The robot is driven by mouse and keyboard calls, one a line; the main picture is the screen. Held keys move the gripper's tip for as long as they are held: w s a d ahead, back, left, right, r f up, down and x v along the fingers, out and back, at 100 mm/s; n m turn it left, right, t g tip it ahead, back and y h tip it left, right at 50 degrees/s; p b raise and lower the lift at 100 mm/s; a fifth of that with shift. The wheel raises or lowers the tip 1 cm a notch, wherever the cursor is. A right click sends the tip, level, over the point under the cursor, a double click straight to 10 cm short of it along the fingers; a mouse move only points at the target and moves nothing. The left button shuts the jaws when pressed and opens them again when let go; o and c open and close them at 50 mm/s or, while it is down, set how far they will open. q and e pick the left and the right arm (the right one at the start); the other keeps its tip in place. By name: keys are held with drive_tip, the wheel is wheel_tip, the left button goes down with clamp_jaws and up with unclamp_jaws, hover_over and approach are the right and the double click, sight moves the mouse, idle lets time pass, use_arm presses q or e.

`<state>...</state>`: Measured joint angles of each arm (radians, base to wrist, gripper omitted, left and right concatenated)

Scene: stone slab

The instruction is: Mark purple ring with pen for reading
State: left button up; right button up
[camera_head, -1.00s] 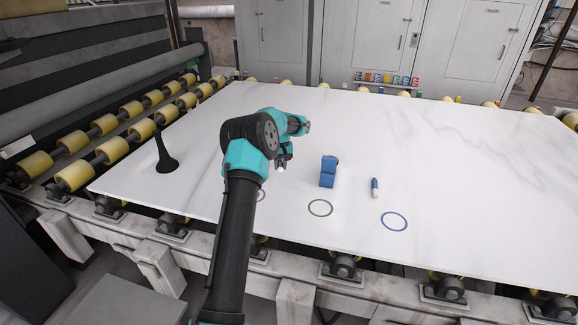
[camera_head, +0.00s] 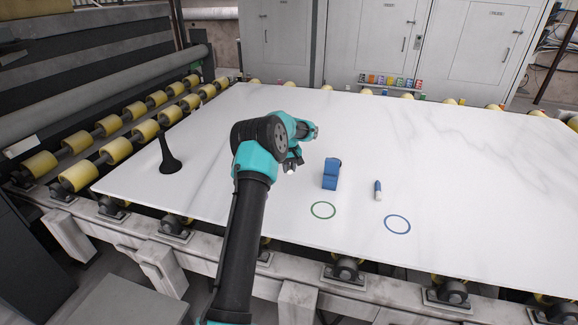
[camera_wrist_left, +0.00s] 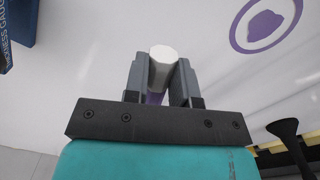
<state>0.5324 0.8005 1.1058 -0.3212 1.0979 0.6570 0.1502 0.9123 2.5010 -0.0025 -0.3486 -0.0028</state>
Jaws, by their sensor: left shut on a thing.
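My left gripper (camera_head: 291,166) is above the white slab (camera_head: 430,150). In the left wrist view, my left gripper (camera_wrist_left: 162,80) is shut on a pen (camera_wrist_left: 163,57) with a white end and a purple body, mostly hidden between the fingers. The purple ring (camera_wrist_left: 238,36) lies on the slab at the upper right of that view, with a solid purple mark (camera_wrist_left: 263,26) inside it. The pen appears apart from the ring. In the head view my left arm hides the ring. My right gripper is not in view.
A green ring (camera_head: 323,211) and a blue ring (camera_head: 397,225) are near the front edge. A black flared object (camera_head: 169,157) stands at left.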

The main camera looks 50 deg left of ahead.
sight(289, 186)
use_arm(q)
drive_tip(key=shift+f, duration=3.55)
drive_tip(key=o, duration=0.9)
drive_tip(key=shift+r, duration=0.1)
wheel_tip(289, 186, up, 17)
drive_tip(key=shift+a+r, duration=0.15)
drive_tip(key=shift+a, duration=0.05)
drive_tip(key=shift+w, duration=0.1)
